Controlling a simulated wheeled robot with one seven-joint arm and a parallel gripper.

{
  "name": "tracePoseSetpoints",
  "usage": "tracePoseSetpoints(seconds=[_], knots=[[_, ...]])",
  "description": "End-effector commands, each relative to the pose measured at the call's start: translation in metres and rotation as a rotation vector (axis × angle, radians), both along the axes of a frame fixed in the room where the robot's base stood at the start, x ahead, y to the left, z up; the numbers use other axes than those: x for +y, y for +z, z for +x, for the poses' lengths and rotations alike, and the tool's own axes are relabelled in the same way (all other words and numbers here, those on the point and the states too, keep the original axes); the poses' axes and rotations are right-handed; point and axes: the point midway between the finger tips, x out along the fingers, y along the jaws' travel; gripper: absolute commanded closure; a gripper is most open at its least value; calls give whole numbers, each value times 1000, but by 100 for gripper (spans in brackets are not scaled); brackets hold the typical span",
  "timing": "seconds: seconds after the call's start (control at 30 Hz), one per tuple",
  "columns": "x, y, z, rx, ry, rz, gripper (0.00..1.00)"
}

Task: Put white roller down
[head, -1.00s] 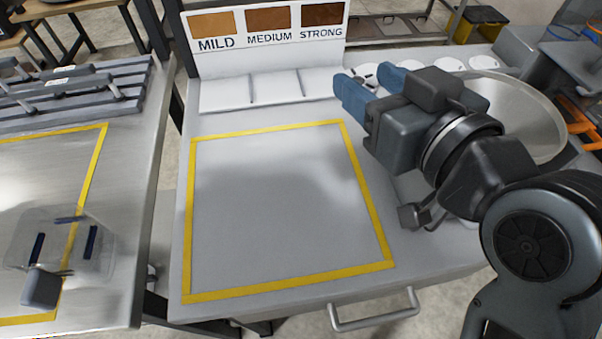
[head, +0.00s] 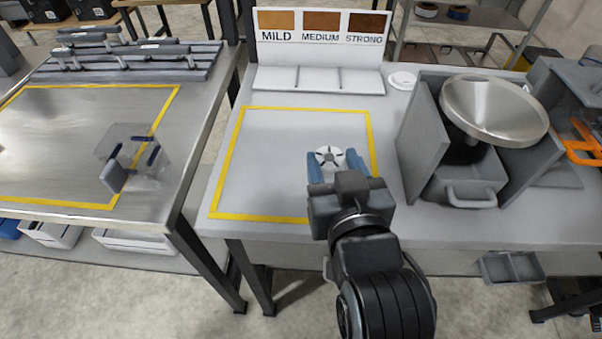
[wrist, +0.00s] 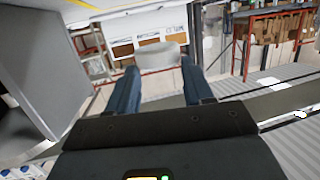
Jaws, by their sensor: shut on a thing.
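The white roller (head: 329,157) is a small white disc with dark spoke-like slots on its face. It sits between the blue fingertips of my gripper (head: 338,166), inside the right part of the yellow-taped square (head: 238,160) on the grey table. The wrist view also shows the roller (wrist: 160,56), pale and round, between the two blue fingers of my gripper (wrist: 157,78). My gripper is shut on it. I cannot tell whether the roller touches the table.
A board labelled MILD, MEDIUM, STRONG (head: 320,52) stands behind a white three-part tray (head: 318,80). A white disc (head: 402,80) lies right of it. A grey dispenser with a metal bowl (head: 493,107) stands right. The left and middle of the taped square are clear.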

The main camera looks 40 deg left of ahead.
Motion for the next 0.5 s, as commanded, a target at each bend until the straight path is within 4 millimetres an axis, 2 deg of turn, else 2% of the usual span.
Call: tracePoseSetpoints(seconds=[0.03,0.2,0.33,0.5], knots=[[13,-5,-1,-1,5,-2,79],[43,-24,-1,0,3,0,79],[55,-32,-1,-2,2,0,79],[58,-43,-1,0,0,-1,79]])
